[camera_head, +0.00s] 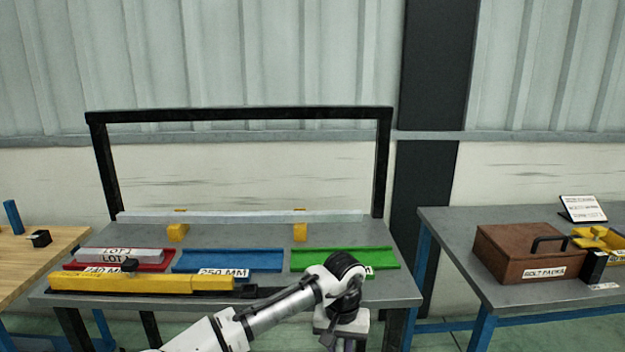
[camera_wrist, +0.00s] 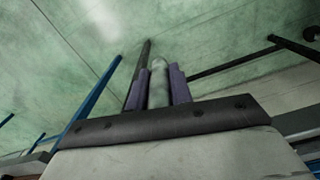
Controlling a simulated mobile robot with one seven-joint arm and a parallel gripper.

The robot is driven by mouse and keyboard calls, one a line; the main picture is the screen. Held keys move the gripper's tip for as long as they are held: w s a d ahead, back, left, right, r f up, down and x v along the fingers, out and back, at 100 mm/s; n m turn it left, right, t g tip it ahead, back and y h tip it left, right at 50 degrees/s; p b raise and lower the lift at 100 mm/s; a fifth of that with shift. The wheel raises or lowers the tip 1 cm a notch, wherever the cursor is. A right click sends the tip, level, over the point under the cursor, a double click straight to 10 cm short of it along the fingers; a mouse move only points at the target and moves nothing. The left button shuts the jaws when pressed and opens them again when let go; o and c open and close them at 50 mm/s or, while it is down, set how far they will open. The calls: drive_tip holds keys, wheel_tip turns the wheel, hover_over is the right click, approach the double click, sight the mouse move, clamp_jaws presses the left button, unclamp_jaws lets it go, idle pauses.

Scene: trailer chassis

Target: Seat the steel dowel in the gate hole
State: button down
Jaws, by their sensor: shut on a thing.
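My gripper (camera_wrist: 161,78) shows in the wrist view with two purple fingers shut on a pale grey cylinder, the steel dowel (camera_wrist: 158,88). The dowel stands lengthwise between the fingers, with its rounded end near their tips. In the head view my gripper is at the bottom edge, in front of the workbench's front right part; its fingertips and the dowel are cut off or hidden there. A yellow bar fixture (camera_head: 150,282) with a black knob (camera_head: 129,266) lies along the bench's front left. I cannot make out a gate hole in either view.
The grey workbench (camera_head: 345,237) carries red (camera_head: 160,266), blue (camera_head: 228,261) and green (camera_head: 375,257) trays. Silver bars (camera_head: 118,254) lie in the red one. A black frame (camera_head: 240,114) stands behind. A right table holds a brown box (camera_head: 510,250). Bench legs are near my gripper.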

drive_tip(key=s+a+f, duration=0.2)
drive_tip(key=f, duration=0.8)
drive_tip(key=s+a+f+n, duration=0.1)
drive_tip(key=s+a+f, duration=0.1)
drive_tip(key=f, duration=0.9)
drive_tip(key=s+a+f+n, duration=0.1)
drive_tip(key=s+f, duration=0.2)
drive_tip(key=f, duration=0.7)
drive_tip(key=shift+a+f, duration=0.15)
drive_tip(key=shift+a, duration=0.25)
drive_tip(key=shift+s+a, duration=0.1)
drive_tip(key=shift+s, duration=0.05)
